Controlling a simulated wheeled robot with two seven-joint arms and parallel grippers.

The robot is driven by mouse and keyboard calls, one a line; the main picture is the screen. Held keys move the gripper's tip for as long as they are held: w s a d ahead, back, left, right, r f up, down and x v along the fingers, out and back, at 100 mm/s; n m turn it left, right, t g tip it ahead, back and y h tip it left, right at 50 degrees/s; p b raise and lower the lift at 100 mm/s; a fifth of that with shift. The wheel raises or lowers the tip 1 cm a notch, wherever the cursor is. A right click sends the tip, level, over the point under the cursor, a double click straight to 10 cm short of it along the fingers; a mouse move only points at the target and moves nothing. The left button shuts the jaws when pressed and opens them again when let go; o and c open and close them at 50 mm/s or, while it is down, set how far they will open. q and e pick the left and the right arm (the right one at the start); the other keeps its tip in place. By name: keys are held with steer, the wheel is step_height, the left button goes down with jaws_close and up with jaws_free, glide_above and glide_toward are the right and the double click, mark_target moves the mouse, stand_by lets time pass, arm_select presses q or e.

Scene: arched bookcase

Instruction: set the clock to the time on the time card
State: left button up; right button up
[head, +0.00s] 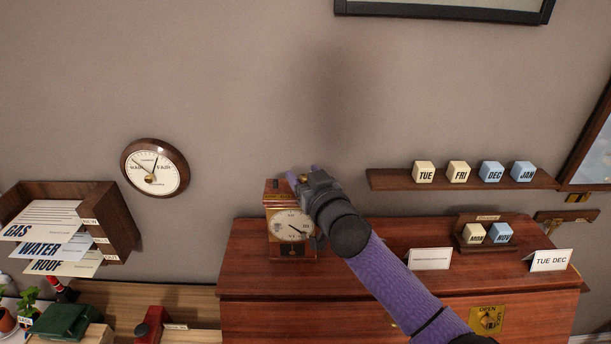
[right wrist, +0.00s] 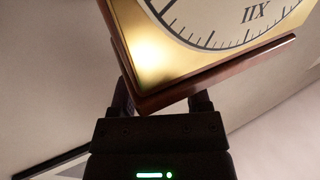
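The clock (head: 290,226) is a wooden mantel clock with a pale round dial and dark hands, standing upright on the left end of the cabinet top. My right gripper (head: 303,176) is at its upper right, by a small brass piece on top. In the right wrist view the clock's gold face and wooden edge (right wrist: 220,65) fill the upper part. My right gripper's fingers (right wrist: 163,100) stand apart there, their tips hidden behind the clock's edge. A white card (head: 430,259) stands right of the clock; its print is too small to read. My left gripper is not in view.
Beside that card are a block holder (head: 486,246) and a TUE DEC card (head: 551,261). A shelf (head: 390,181) with lettered blocks is above. A round wall dial (head: 154,168) and letter rack (head: 112,216) are left. My right forearm crosses the cabinet top (head: 240,245).

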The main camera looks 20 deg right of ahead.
jaws_close()
steer(key=m+h+b, duration=0.1)
steer(key=h, duration=0.1)
steer(key=m+h+b, duration=0.1)
steer(key=h+b, duration=0.1)
steer(key=shift+a+f+m, duration=0.1)
steer(key=shift+f+m, duration=0.1)
steer(key=shift+m, duration=0.1)
steer(key=shift+h, duration=0.4)
steer(key=shift+d+r, duration=0.15)
steer(key=shift+d, duration=0.05)
steer(key=shift+o, duration=0.7)
jaws_free()
steer(key=shift+a, duration=0.1)
steer(key=s+a, duration=0.1)
steer(key=s, duration=0.9)
